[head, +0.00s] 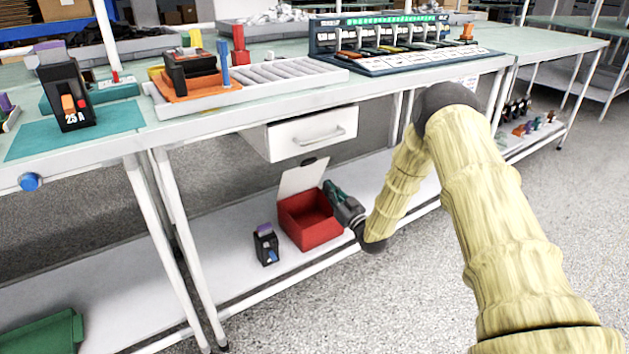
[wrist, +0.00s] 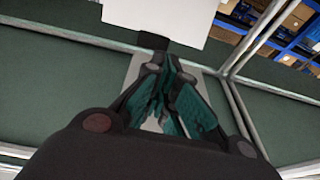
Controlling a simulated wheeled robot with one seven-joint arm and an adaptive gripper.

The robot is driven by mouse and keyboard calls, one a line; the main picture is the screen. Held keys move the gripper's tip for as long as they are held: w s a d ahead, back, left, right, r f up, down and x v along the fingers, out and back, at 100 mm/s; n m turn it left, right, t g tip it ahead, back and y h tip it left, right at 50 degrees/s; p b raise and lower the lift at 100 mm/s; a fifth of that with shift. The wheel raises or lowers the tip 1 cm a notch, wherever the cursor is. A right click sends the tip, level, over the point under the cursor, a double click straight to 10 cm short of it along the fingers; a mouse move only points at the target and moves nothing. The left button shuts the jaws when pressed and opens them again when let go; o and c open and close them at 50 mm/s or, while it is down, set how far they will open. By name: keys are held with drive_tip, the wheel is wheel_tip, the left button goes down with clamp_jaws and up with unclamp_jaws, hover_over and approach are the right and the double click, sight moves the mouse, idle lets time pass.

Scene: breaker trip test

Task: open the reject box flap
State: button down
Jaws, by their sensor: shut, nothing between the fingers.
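The reject box (head: 322,232) is a red open-topped box on the lower shelf under the bench. Its white flap (head: 302,177) stands raised at the back of the box, tilted up, with a small dark tab on its top edge. The box's red inside shows, and I see nothing in it. My gripper (head: 329,186) is at the box's right rear, beside the flap; I cannot tell whether it touches. In the wrist view my gripper (wrist: 168,62) has its fingertips together and empty. A white panel (wrist: 165,14) with a dark tab, which looks like the flap, lies beyond the fingertips.
A black breaker (head: 266,246) with a purple top stands left of the box on the shelf. A white drawer (head: 310,133) hangs under the bench above the box. Bench legs (head: 180,235) stand to the left. A green bin (head: 45,335) sits at lower left.

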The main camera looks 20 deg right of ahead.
sight(314, 166)
drive_tip(key=shift+w+a+r+t+b, duration=0.4)
drive_tip(key=shift+w+r+b, duration=0.25)
drive_tip(key=shift+w+b, duration=0.8)
drive_tip(key=shift+w+a+r+t+b, duration=0.55)
drive_tip(key=shift+w+b, duration=0.55)
drive_tip(key=shift+w, duration=0.8)
drive_tip(key=shift+w+a+r+t+b, duration=0.2)
drive_tip(key=shift+w+r+b, duration=0.55)
drive_tip(key=shift+w+b, duration=0.7)
drive_tip(key=shift+w, duration=0.2)
